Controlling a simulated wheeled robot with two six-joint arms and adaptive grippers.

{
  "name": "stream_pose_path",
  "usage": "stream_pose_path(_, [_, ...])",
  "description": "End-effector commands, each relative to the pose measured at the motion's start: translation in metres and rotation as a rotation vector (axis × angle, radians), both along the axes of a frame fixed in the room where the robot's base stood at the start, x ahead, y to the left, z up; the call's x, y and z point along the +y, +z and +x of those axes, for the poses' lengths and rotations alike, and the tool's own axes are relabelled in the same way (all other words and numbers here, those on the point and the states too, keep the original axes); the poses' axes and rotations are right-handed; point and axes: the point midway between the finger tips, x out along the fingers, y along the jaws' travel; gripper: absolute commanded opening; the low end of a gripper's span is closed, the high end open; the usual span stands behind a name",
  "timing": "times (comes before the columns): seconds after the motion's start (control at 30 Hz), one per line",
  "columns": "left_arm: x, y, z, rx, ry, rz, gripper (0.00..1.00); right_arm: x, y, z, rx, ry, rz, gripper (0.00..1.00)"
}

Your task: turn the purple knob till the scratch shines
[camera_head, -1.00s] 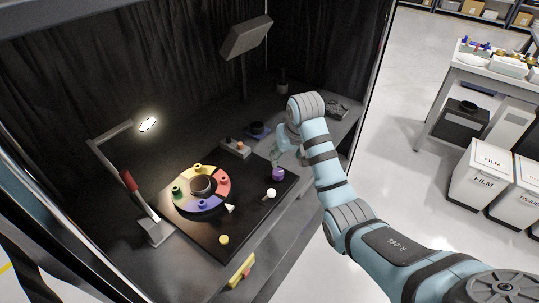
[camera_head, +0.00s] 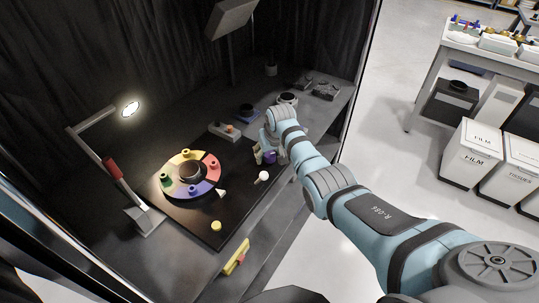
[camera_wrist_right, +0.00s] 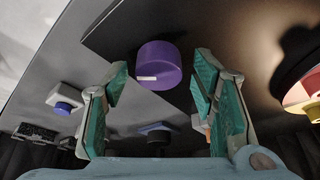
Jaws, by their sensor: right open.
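The purple knob (camera_head: 269,157) stands at the right part of the black board (camera_head: 232,222), partly hidden by my right gripper in the head view. In the right wrist view the knob (camera_wrist_right: 159,64) is a short purple cylinder with a small white mark on its side. My right gripper (camera_wrist_right: 157,80) is open, its green-padded fingers on either side of the knob, with gaps to both. In the head view my right gripper (camera_head: 262,152) is small and half hidden by its own arm. I cannot make out a scratch. My left gripper is not in view.
A coloured ring (camera_head: 206,188) with small pegs sits on the board. Nearby are a white-topped knob (camera_head: 262,177), a white cone (camera_head: 221,193) and a yellow knob (camera_head: 216,226). A lit lamp (camera_head: 130,109) stands at left. A small control box (camera_head: 225,131) is behind the board.

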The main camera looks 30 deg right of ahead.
Motion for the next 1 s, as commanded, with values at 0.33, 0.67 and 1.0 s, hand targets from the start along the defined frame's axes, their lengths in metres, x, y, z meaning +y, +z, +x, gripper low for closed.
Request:
stream_pose_path(0.33, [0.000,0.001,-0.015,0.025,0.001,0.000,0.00,0.000,0.002,0.000,0.001,0.000,0.000,0.24])
stream_pose_path(0.67, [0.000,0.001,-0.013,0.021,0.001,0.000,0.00,0.000,0.002,0.000,0.000,0.003,0.000,0.04])
stream_pose_path(1.0, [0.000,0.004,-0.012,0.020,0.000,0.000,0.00,-0.001,0.002,0.000,0.001,0.114,0.001,0.04])
